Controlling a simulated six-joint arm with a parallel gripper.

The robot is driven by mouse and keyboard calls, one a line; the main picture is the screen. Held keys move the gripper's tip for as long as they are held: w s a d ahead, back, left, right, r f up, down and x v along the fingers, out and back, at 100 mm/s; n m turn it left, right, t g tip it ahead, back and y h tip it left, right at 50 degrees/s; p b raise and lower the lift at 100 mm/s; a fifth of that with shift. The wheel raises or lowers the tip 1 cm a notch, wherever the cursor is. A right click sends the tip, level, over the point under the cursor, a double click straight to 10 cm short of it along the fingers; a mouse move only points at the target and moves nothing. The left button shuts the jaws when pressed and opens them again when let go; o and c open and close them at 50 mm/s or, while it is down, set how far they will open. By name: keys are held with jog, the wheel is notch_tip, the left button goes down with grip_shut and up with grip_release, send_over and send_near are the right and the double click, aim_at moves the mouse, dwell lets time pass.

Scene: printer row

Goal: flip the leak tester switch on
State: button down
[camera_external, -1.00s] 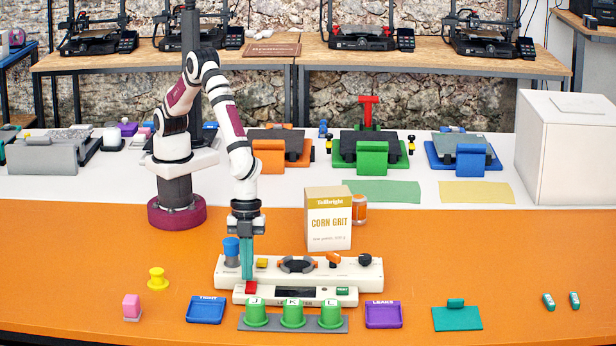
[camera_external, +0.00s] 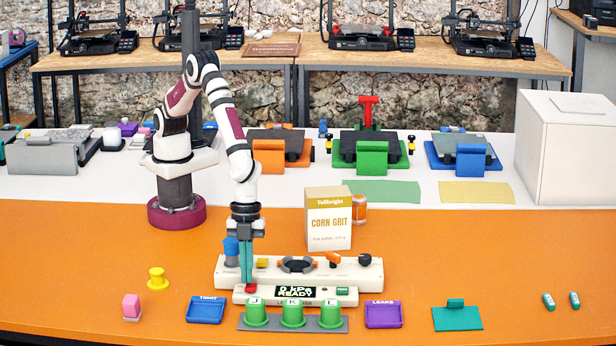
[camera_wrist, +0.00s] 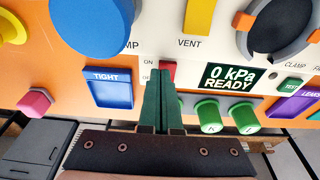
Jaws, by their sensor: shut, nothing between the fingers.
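The leak tester (camera_external: 330,302) is a long cream box on the orange table. Its display (camera_external: 296,292) is lit and reads "0 kPa READY", also clear in the wrist view (camera_wrist: 228,78). Its red switch (camera_external: 251,288) is at the left end, and in the wrist view (camera_wrist: 167,70) it sits beside the ON and OFF marks. My gripper (camera_external: 246,281), with green fingers, is shut and empty. Its fingertips are right at the red switch; in the wrist view the fingers (camera_wrist: 161,75) partly cover it, and I cannot tell whether they touch.
Green cups (camera_external: 293,314) marked J, K and L stand in front of the tester, between the blue TIGHT tray (camera_external: 206,311) and the purple LEAKS tray (camera_external: 383,316). A cream unit with a blue knob (camera_external: 231,249) and a Corn Grit box (camera_external: 328,222) stand behind.

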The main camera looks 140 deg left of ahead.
jog(key=shift+d+r, duration=0.1)
jog(key=shift+r, duration=0.35)
jog(key=r, duration=0.3)
jog(key=shift+s+a+r, duration=0.15)
jog(key=shift+a+r, duration=0.05)
jog(key=shift+a, duration=0.05)
jog(key=s+a+r, duration=0.3)
jog(key=s+r, duration=0.1)
jog(key=r, duration=0.4)
jog(key=shift+a+r, duration=0.15)
jog(key=shift+a, duration=0.25)
jog(key=s+a+r+n+y, duration=0.1)
jog(key=s+a, duration=0.2)
jog(key=s, duration=0.6)
jog(key=s+a+r+n+g+y, duration=0.1)
jog(key=s+a, duration=0.3)
jog(key=s, duration=0.6)
jog(key=s+a+r+n+y, duration=0.1)
jog(key=s+a+r, duration=0.2)
jog(key=s, duration=0.7)
jog(key=shift+s+a+g, duration=0.15)
jog(key=shift+a+g, duration=0.25)
jog(key=shift+a, duration=0.1)
